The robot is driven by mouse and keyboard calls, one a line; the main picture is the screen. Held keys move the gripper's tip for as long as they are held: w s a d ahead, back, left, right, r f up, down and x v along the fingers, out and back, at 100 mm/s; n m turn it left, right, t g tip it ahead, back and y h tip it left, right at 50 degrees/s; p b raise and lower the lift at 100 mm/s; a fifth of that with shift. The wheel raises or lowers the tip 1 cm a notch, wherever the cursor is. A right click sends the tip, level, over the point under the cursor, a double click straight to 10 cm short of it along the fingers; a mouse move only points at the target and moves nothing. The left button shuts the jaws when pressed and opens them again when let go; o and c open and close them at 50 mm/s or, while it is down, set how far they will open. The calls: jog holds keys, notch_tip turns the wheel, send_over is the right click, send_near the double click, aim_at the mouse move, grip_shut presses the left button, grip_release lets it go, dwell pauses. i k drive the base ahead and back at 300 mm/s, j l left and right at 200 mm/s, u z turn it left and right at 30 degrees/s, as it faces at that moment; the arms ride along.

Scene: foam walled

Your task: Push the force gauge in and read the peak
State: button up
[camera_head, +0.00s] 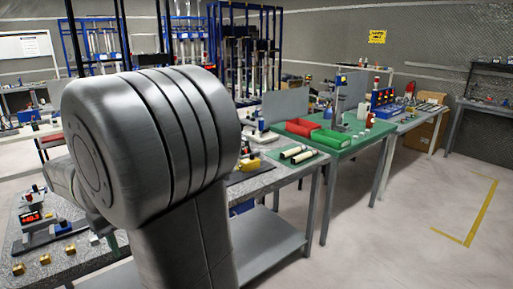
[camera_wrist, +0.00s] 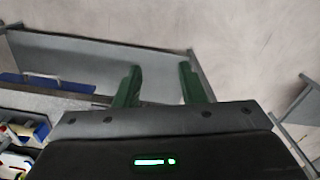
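A device with a lit red digital display (camera_head: 32,217), which looks like the force gauge, stands on the grey bench at the lower left of the head view. The force gauge is not recognisable in the wrist view. My arm covers much of the head view and hides my gripper there.
Small brass blocks (camera_head: 50,259) lie near the gauge. A green-topped table (camera_head: 340,150) with red and green trays (camera_head: 305,127) stands to the right, beside the grey bench (camera_head: 270,180). A blue bin (camera_wrist: 42,129) shows at the wrist view's left. The floor (camera_head: 400,230) at right is clear.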

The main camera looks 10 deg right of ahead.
aim_at(247, 165)
jog(key=i+l, duration=0.45)
jog(key=i, duration=0.2)
jog(key=i+l, duration=0.95)
jog(key=i, duration=0.3)
jog(key=i+l, duration=0.5)
jog(key=i, duration=0.1)
